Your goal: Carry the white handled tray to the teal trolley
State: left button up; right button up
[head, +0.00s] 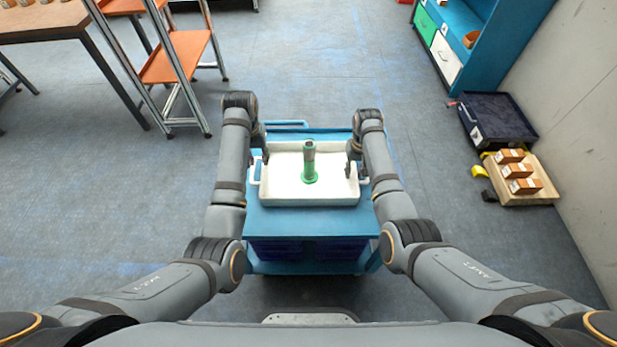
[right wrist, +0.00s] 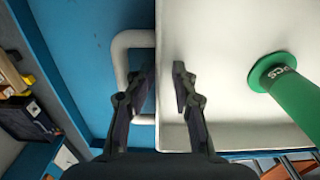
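The white handled tray (head: 285,195) sits level over the top of the teal trolley (head: 290,222), apparently resting on it. A green cylindrical tool with a round foot (head: 309,165) stands upright in the tray. My left gripper (head: 263,160) is at the tray's left handle end; its fingers are too small to read. My right gripper (head: 353,168) is at the right end. In the right wrist view its fingers (right wrist: 162,85) are spread, one over the white handle (right wrist: 121,60) opening and one over the tray's inside. The tray wall lies between them.
An orange-shelved rack (head: 175,60) and a table (head: 45,22) stand at the upper left. A blue shelf unit (head: 480,35), a dark crate (head: 497,120) and a wooden pallet with small boxes (head: 520,180) line the right wall. Floor beside the trolley is clear.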

notch_tip(320, 180, up, 12)
dwell(0.6)
